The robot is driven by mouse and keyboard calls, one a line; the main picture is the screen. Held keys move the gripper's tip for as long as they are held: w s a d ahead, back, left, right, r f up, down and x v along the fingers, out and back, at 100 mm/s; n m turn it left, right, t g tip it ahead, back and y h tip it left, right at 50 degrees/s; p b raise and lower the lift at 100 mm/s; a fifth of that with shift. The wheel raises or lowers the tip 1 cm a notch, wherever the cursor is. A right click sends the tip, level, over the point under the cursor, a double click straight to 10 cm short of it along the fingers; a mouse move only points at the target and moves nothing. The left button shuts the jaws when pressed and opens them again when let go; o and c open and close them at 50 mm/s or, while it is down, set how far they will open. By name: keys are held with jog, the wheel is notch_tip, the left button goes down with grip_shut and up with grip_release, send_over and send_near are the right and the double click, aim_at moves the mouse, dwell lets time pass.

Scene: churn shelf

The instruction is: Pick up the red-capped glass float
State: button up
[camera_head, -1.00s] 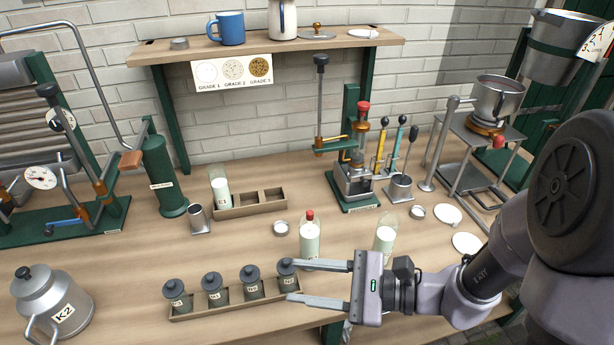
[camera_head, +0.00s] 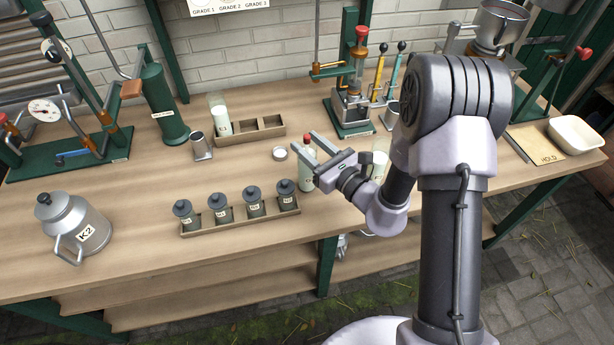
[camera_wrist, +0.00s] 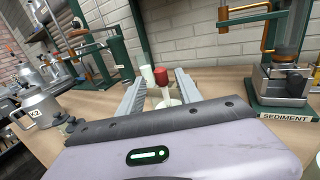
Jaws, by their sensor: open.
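The red-capped glass float (camera_head: 307,173) stands upright on the bench, bottle-shaped and whitish with a red cap. My gripper (camera_head: 312,158) is open at its right side, its fingers reaching toward it at about upper-body height. In the wrist view the red cap and whitish body of the float (camera_wrist: 163,92) show between the two open fingers (camera_wrist: 158,88). The body's lower part is hidden there by my gripper. I cannot tell whether either finger touches it.
A second whitish bottle (camera_head: 379,160) stands close to the right, partly behind my arm. A small round lid (camera_head: 280,153) lies to the left. A rack (camera_head: 240,222) of several grey-lidded jars is in front-left. The sediment tester (camera_head: 352,105) stands behind.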

jog(key=x, duration=0.4)
jog(key=shift+w, duration=0.25)
jog(key=shift+r, duration=0.1)
grip_shut()
